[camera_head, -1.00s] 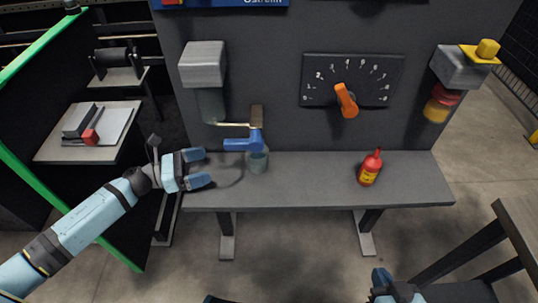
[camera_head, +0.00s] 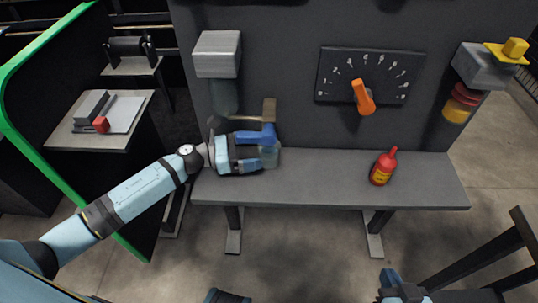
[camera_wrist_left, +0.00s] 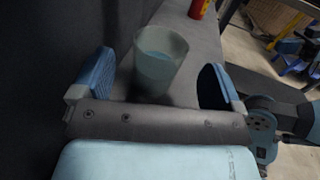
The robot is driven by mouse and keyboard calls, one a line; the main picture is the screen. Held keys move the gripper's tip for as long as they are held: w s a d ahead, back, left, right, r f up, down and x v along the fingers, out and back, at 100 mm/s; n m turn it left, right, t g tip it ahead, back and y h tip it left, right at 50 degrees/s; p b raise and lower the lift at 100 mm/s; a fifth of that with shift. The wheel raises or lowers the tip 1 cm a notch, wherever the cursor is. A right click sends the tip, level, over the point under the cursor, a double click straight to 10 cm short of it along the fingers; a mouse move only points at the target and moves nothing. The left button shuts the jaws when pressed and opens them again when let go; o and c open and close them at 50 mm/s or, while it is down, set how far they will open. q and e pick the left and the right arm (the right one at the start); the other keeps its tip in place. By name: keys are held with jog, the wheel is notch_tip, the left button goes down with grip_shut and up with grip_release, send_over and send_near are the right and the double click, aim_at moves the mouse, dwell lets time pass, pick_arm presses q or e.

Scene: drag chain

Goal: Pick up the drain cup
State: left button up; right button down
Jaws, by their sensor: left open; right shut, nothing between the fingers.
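The drain cup is a translucent, pale grey-green cup standing upright on the grey bench. In the left wrist view the cup (camera_wrist_left: 157,60) stands between the two blue fingers of my open left gripper (camera_wrist_left: 158,80), a little beyond the palm, with visible gaps on both sides. There is some liquid-like blue tint inside it. My right gripper (camera_head: 390,282) is low at the bottom edge of the head view, away from the bench and empty.
A red bottle (camera_head: 383,168) stands on the bench (camera_head: 330,185) to the right. A dial with an orange pointer (camera_head: 363,97) is on the panel. The bench between cup and bottle is clear.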

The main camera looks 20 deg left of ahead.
aim_at(263, 149)
pick_arm(q)
jog(key=x, duration=0.3)
jog(key=shift+w+d+f, duration=0.1)
jog(key=shift+d, duration=0.05)
jog(key=c, duration=1)
